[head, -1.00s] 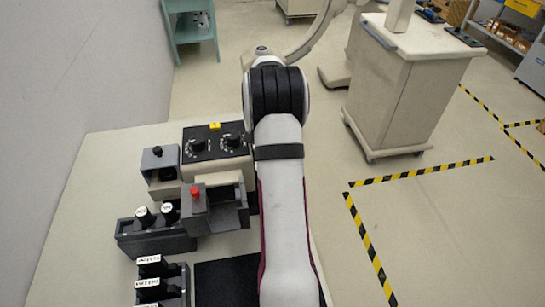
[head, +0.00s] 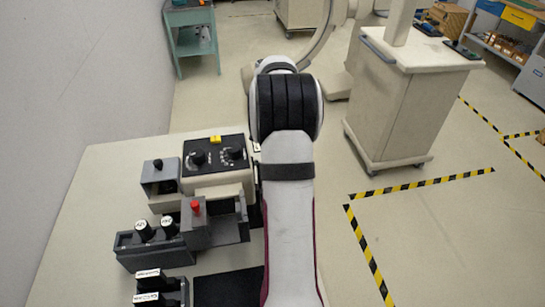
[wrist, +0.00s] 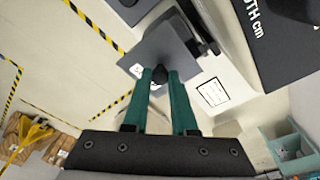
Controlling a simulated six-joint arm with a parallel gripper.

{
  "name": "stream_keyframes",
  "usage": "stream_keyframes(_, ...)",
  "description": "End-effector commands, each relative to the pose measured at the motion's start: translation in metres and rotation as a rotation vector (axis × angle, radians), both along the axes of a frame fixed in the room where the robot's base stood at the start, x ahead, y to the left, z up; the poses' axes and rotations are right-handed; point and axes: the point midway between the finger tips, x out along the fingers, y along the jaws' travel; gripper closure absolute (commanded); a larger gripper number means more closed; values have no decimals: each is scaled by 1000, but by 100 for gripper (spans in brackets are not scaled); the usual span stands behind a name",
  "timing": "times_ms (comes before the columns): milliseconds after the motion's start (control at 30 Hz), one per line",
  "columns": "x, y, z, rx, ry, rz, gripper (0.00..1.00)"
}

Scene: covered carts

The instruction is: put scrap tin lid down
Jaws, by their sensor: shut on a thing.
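My gripper (wrist: 160,80) shows in the wrist view with two teal fingers shut on the dark knob of a flat grey square lid (wrist: 152,48). The lid is held in the air, with pale floor behind its left side and a cream casing close on its right. I cannot tell whether it touches anything. In the head view my arm hides the gripper and the held lid. Which box is the scrap tin is not clear.
The table (head: 85,210) is bare at left. A cream cart (head: 400,100) stands on the floor at right.

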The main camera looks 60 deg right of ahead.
Motion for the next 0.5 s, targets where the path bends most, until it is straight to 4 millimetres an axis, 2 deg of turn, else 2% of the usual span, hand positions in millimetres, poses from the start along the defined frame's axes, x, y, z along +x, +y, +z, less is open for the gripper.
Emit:
stream_keyframes(300,-76,-8,46,-2,-2,-5,100)
stream_keyframes(400,-89,-9,54,-2,-1,-2,100)
stream_keyframes(500,-89,-15,55,0,0,14,100)
